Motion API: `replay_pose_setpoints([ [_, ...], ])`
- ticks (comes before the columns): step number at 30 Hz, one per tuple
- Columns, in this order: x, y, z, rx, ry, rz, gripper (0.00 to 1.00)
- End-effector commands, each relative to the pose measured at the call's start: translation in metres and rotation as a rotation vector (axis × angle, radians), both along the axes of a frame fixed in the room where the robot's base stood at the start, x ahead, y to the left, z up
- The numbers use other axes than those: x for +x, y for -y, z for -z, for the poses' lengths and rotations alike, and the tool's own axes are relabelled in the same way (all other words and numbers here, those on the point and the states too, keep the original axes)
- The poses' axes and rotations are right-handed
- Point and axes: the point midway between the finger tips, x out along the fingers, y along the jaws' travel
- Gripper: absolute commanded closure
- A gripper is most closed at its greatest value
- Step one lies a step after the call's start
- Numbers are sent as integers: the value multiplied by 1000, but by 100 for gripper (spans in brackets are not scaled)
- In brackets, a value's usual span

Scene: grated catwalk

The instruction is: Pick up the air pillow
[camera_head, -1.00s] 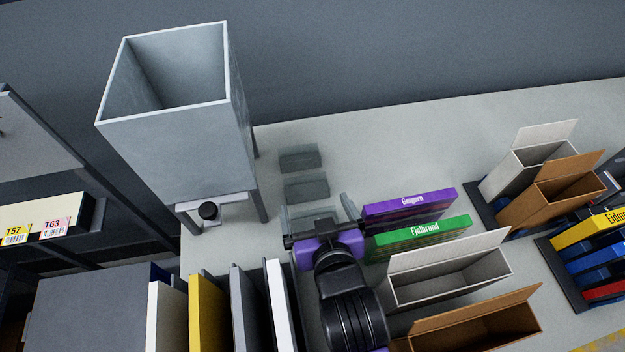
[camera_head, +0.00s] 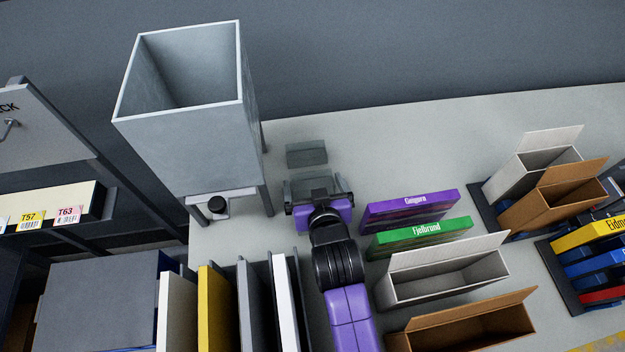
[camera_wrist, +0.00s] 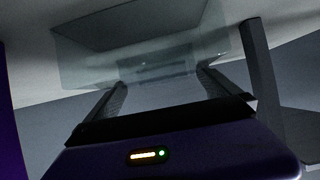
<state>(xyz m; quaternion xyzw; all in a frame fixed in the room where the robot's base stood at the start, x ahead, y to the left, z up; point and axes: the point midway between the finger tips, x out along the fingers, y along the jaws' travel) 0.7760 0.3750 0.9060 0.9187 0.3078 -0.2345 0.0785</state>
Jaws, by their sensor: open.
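A clear, greyish air pillow (camera_head: 306,153) lies on the grey tabletop in the head view, just beyond my gripper (camera_head: 317,186). A second clear pillow (camera_head: 309,183) shows at the fingers, partly covered by them. In the wrist view a large see-through pillow (camera_wrist: 140,45) fills the space ahead of my gripper (camera_wrist: 163,80). The two fingers stand apart at its near edge. I cannot tell whether they touch it. The area under the gripper body is hidden.
A grey metal hopper (camera_head: 185,85) on legs stands at the left, close to the arm. Purple (camera_head: 408,211) and green (camera_head: 418,239) boxes and open cartons (camera_head: 450,280) stand at the right. Upright binders (camera_head: 215,305) are near left. The tabletop behind the pillows is clear.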

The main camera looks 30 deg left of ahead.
Motion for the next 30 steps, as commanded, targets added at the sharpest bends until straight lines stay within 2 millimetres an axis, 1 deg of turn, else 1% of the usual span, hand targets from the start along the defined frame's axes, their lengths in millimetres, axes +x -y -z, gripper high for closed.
replay_pose_setpoints([
  [3, 10, -8, 6, 0, -1, 0, 0],
  [6, 15, -11, 10, 0, -1, 0, 0],
  [14, 16, -12, 11, 0, 0, 0, 0],
  [15, 16, -12, 11, 0, 0, 0, 4],
  [17, 16, -12, 11, 0, 0, 0, 16],
  [18, 16, -12, 11, 0, 0, 0, 24],
  [21, 16, -12, 11, 0, 0, 0, 42],
  [30, 16, -12, 9, 0, 0, 0, 43],
])
